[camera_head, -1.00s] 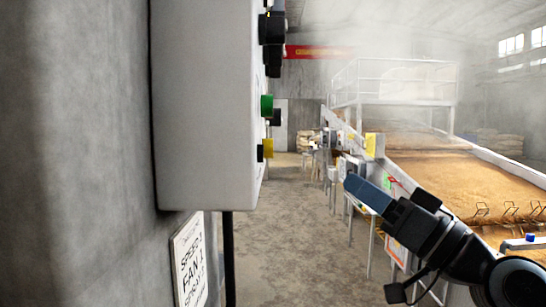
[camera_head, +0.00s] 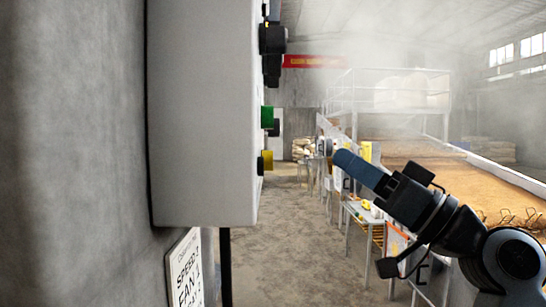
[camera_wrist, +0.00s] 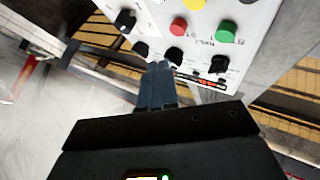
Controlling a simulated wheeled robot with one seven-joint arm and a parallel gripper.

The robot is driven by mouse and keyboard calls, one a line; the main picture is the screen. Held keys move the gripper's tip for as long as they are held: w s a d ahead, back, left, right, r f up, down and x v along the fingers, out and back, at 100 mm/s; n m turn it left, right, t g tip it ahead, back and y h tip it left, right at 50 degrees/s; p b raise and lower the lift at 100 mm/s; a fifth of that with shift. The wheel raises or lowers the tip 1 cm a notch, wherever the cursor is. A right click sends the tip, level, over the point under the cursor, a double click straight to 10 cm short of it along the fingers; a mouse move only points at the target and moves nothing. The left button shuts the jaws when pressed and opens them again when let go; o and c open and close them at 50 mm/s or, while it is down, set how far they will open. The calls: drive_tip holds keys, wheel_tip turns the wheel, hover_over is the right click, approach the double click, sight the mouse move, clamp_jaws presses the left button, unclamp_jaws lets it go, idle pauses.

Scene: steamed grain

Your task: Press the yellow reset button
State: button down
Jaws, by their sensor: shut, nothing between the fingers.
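The yellow button (camera_head: 266,161) sticks out from the right face of a grey control box on the wall, below a green button (camera_head: 267,117). In the wrist view a yellow button (camera_wrist: 194,4) is cut by the top edge, above a red button (camera_wrist: 179,27) and a green button (camera_wrist: 227,27). My gripper (camera_head: 345,158) is shut and empty, to the right of the box and apart from it, at about the yellow button's height in the head view. In the wrist view my gripper (camera_wrist: 158,68) points at the panel's lower part, below the buttons, near black knobs.
The grey control box (camera_head: 203,120) hangs on the concrete wall at the left, with black knobs (camera_head: 272,40) above the green button. A sign (camera_head: 186,270) is below it. A table (camera_head: 365,213) and a large grain bed (camera_head: 480,185) stand to the right. The floor between is clear.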

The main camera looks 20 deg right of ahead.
sight(268, 161)
drive_tip(key=w+a+p, duration=0.1)
drive_tip(key=w+a, duration=0.1)
drive_tip(key=a, duration=0.4)
drive_tip(key=shift+a, duration=0.35)
drive_tip(key=shift+w, duration=0.1)
idle(1.7)
drive_tip(key=shift+w+a, duration=0.1)
drive_tip(key=shift+a, duration=0.3)
drive_tip(key=shift+w+a, duration=0.15)
drive_tip(key=shift+a, duration=0.35)
idle(0.9)
drive_tip(key=shift+d, duration=0.15)
drive_tip(key=shift+s+d+b, duration=0.3)
drive_tip(key=shift+d+b, duration=0.2)
drive_tip(key=shift+d, duration=0.25)
